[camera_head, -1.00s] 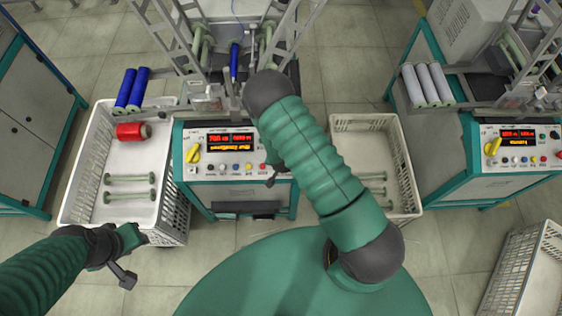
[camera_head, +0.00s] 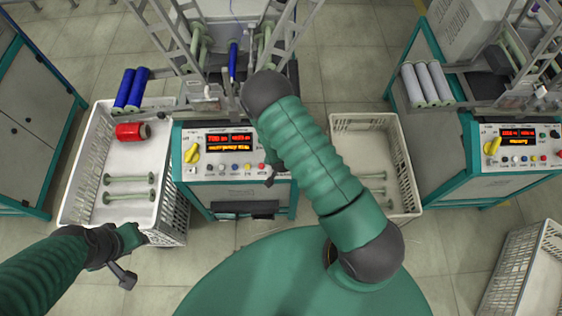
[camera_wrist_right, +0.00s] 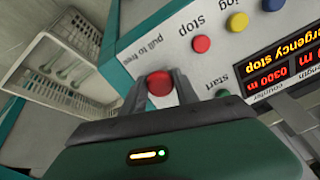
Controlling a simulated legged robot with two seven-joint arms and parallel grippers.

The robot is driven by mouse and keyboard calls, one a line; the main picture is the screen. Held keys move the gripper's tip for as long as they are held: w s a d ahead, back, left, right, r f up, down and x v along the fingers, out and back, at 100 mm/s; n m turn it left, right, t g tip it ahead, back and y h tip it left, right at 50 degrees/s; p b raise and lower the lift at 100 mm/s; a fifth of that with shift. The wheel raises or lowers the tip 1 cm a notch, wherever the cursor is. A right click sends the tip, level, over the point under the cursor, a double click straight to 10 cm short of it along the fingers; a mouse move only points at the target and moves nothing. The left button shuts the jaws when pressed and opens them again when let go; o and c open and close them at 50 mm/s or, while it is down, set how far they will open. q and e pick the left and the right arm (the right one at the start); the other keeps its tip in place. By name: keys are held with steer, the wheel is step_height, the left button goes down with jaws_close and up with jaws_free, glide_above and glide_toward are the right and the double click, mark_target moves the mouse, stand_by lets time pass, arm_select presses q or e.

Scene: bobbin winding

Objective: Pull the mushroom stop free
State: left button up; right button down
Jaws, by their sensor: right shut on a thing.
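The mushroom stop (camera_wrist_right: 160,83) is a round red button on the winder's panel, beside the words "pull to free". In the right wrist view my right gripper (camera_wrist_right: 159,84) is shut on it, with one finger on each side. In the head view only a dark bit of this gripper (camera_head: 270,181) shows at the panel's right end; my arm hides the stop there. The panel display (camera_wrist_right: 285,70) reads "emergency stop" in orange. My left gripper (camera_head: 128,258) hangs by the left crate's front corner, apart from the panel; its jaw state is unclear.
The left white crate (camera_head: 170,222) holds a red bobbin (camera_head: 133,131) and green empty spools. Another crate (camera_head: 408,165) is right of the winder. A yellow knob (camera_head: 191,153) and small coloured buttons share the panel. A second winder stands right.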

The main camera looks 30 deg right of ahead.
steer(key=shift+w+d+r+p, duration=0.1)
steer(key=shift+w+r+p, duration=0.2)
steer(key=shift+r, duration=0.2)
steer(key=c, duration=1.1)
jaws_free()
steer(key=shift+s, duration=0.1)
steer(key=shift+o, duration=1.3)
steer(key=shift+s+f, duration=0.1)
steer(key=shift+f, duration=0.1)
steer(key=p+v, duration=0.6)
steer(key=v, duration=0.2)
steer(key=shift+s, duration=0.2)
